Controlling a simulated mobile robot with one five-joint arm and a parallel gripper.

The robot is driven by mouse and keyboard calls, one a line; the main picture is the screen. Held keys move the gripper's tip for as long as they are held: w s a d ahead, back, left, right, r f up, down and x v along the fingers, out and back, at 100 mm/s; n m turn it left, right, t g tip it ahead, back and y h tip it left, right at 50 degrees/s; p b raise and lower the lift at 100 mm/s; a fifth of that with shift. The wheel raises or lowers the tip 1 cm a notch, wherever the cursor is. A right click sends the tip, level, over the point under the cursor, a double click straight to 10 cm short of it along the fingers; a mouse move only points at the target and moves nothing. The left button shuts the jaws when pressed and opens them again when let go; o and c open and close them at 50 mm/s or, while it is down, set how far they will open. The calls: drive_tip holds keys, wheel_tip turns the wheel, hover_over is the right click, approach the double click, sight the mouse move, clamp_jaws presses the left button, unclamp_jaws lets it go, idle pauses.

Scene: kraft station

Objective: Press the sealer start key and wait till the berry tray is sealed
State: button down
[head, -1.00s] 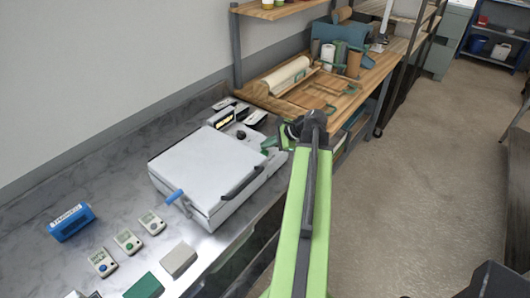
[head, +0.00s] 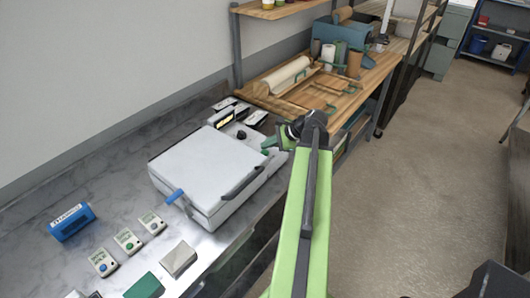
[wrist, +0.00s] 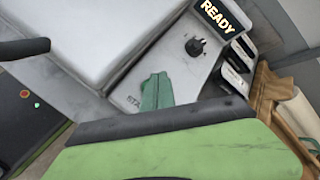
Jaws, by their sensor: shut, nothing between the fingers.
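The sealer (head: 210,172) is a white box with its lid down, on the steel counter. Its control panel (wrist: 180,75) has a round black knob (wrist: 195,46) and a lit display (wrist: 222,18) that reads READY. Printed letters "STA" show on the panel beside my fingertips; the start key itself is hidden behind them. My gripper (head: 267,148) is shut and empty at the panel end of the sealer. Its green fingertips (wrist: 157,92) point down over the panel; I cannot tell whether they touch. No berry tray is visible.
A blue lever (head: 174,196) and a dark handle (head: 243,182) stick out from the sealer. Several small keyed boxes, a grey block (head: 179,259) and a blue labelled holder (head: 71,221) lie on the near counter. A wooden bench (head: 330,92) with a paper roll stands beyond.

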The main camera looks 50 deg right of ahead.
sight(267, 153)
drive_tip(key=shift+f, duration=0.1)
drive_tip(key=shift+f+b, duration=0.35)
drive_tip(key=shift+b, duration=0.05)
drive_tip(key=shift+f+b, duration=0.5)
idle(0.4)
drive_tip(key=shift+r, duration=0.2)
drive_tip(key=shift+r+p, duration=0.75)
drive_tip(key=shift+p, duration=0.2)
wheel_tip(267, 153, up, 5)
drive_tip(key=p, duration=0.5)
idle(0.5)
